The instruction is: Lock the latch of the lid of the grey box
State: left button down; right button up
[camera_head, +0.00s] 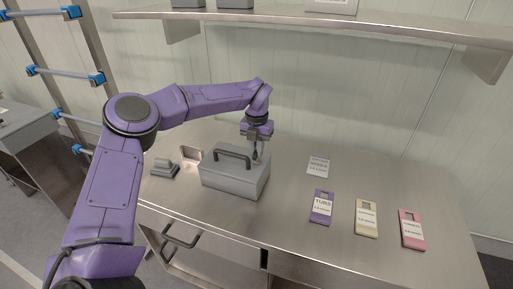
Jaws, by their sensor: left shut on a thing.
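The grey box (229,183) stands on the steel worktop with its lid (225,166) lying closed on top. A dark handle (232,155) arches over the lid. My left gripper (258,157) reaches down from above to the right part of the lid, beside the handle. Its fingers are shut on the latch, which is small and mostly hidden by them; I cannot tell the latch's position. My right gripper is out of view.
Purple (321,207), cream (366,218) and pink (412,229) tags and a white label (318,166) lie to the right. A shelf (330,25) hangs above.

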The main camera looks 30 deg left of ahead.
pick_arm(q)
jog(key=shift+s+f, duration=0.1)
jog(key=shift+f, duration=0.15)
jog(key=c, duration=1.4)
grip_release()
jog(key=shift+o, duration=1.4)
jog(key=shift+a, duration=0.1)
jog(key=shift+r, duration=0.15)
jog(key=shift+r, duration=0.4)
notch_tip(320, 180, up, 10)
jog(key=b, duration=0.2)
jog(key=shift+f, duration=0.2)
